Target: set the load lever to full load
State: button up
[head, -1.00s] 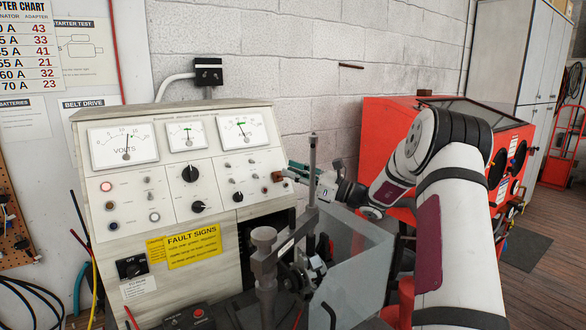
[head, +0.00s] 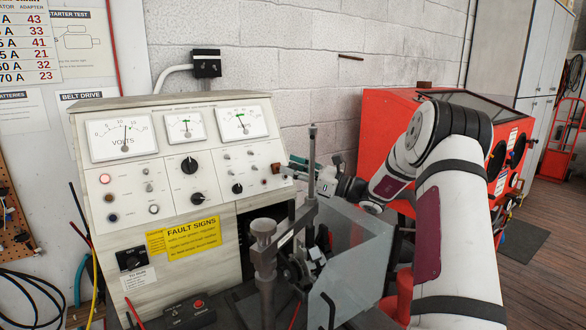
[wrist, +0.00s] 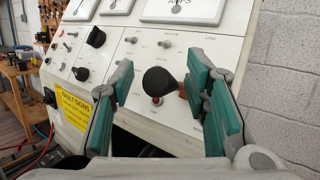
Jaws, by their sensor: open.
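The load lever appears to be the stalk with a round black knob (wrist: 160,80) that sticks out of the test bench panel (wrist: 125,70). In the wrist view the knob stands between the two teal-padded fingers of my gripper (wrist: 163,100), which are open with gaps on both sides. No contact with the knob shows. In the head view my gripper (head: 290,168) is at the right edge of the panel, small and partly hidden by a vertical post. A black knob (head: 237,188) shows left of it. The lever's setting mark is not readable.
A brown block (wrist: 183,90) sits just right of the knob, close to the right finger. Toggle switches and dials (head: 189,165) lie to the left. A grey post and clamp (head: 312,165) and a clear guard (head: 350,250) stand in front. A red cabinet (head: 400,110) is behind my arm.

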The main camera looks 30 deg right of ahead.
jog(key=v, duration=1.1)
jog(key=shift+s+f, duration=0.15)
jog(key=shift+s, duration=0.25)
jog(key=shift+d, duration=0.2)
